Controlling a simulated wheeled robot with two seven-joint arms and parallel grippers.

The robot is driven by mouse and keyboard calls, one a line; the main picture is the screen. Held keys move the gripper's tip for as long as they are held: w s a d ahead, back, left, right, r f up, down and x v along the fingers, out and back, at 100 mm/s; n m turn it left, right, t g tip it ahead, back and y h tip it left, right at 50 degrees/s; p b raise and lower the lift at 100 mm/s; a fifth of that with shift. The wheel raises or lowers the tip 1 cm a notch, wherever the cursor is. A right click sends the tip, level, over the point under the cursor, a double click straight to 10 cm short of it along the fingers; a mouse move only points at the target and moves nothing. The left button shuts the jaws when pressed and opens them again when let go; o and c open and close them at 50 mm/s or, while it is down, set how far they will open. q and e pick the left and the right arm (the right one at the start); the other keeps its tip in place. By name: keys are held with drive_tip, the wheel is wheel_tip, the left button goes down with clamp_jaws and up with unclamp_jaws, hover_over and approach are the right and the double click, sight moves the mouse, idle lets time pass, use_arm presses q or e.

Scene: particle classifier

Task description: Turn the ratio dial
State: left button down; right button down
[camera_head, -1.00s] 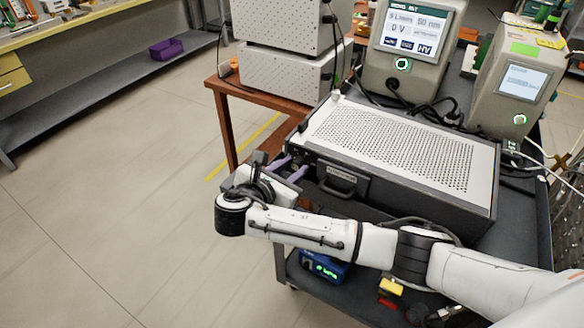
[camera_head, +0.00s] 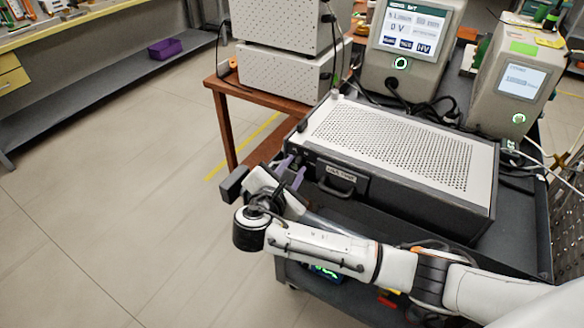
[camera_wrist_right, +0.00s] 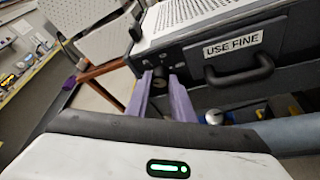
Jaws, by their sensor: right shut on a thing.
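The ratio dial (camera_wrist_right: 161,75) is a small dark knob on the black front panel of the classifier box (camera_head: 395,145), at its left end. In the right wrist view it sits between the purple fingertips of my right gripper (camera_wrist_right: 163,84), which is shut on it. In the head view the right gripper (camera_head: 291,170) reaches the panel's left end, its wrist tilted, and hides the dial there. My left gripper is in neither view.
A black handle (camera_wrist_right: 240,70) under a "USE FINE" label (camera_wrist_right: 233,45) is right of the dial. Two screened instruments (camera_head: 416,45) stand behind the box. A brown table (camera_head: 250,97) with stacked white units is behind left. Open floor lies left.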

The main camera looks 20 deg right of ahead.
drive_tip(key=shift+s+f+m+t, duration=0.15)
drive_tip(key=shift+m+t, duration=0.35)
drive_tip(key=shift+m, duration=0.3)
drive_tip(key=shift+y, duration=0.3)
drive_tip(key=c, duration=1.5)
unclamp_jaws()
drive_tip(key=shift+c, duration=0.2)
drive_tip(key=v, duration=1)
drive_tip(key=shift+s+a, duration=0.1)
